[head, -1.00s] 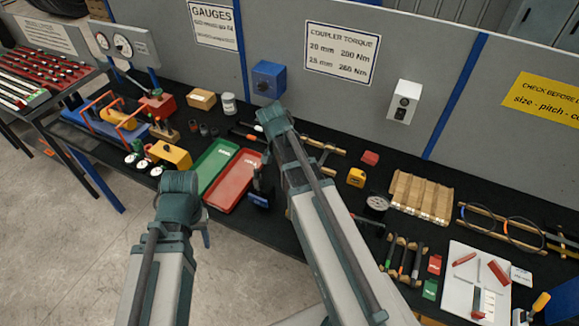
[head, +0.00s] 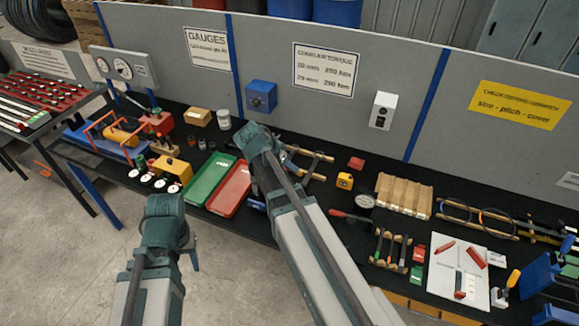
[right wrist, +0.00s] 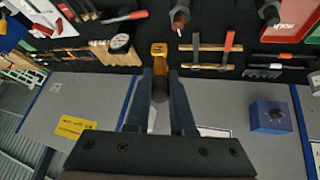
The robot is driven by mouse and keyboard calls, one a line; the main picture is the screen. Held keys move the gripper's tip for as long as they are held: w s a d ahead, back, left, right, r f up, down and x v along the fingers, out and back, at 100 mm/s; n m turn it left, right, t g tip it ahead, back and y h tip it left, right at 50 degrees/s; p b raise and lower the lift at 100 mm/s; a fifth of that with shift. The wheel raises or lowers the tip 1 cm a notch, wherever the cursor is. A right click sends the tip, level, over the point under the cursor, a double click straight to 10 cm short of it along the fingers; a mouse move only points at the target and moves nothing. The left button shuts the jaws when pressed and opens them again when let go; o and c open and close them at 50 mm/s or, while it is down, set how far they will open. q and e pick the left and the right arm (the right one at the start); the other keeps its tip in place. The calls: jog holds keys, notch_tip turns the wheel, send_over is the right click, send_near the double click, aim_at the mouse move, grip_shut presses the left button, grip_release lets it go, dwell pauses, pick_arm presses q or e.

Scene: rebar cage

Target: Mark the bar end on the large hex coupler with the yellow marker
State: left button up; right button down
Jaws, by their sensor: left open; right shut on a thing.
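My right gripper (right wrist: 161,95) is shut in the right wrist view. A dark, round-sided thing (right wrist: 160,88) with yellow at its far end sits between the fingers; it looks like the yellow marker, though a yellow object behind blurs its outline. In the head view my right arm hides its fingertips, above the table near the red tray. My left gripper (head: 193,256) is open and empty in front of the table's near edge. I cannot pick out the large hex coupler for certain.
Green tray (head: 208,180) and red tray (head: 230,188) lie left of my right arm. A yellow block-like thing (head: 345,181), a dial gauge (head: 365,201), a rack of dark sticks (head: 390,250) and a white sheet (head: 445,280) stand to the right. A grey partition (head: 430,120) closes the back.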

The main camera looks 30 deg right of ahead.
jog(key=shift+f+b, duration=2.3)
jog(key=shift+f, duration=0.25)
jog(key=shift+f+b, duration=0.8)
jog(key=shift+w+a, duration=0.1)
jog(key=shift+w, duration=0.05)
jog(key=shift+w+a, duration=1.2)
jog(key=shift+a, duration=0.25)
jog(key=s+d, duration=0.2)
jog(key=d, duration=0.1)
jog(key=shift+s+d, duration=0.1)
jog(key=shift+s, duration=0.2)
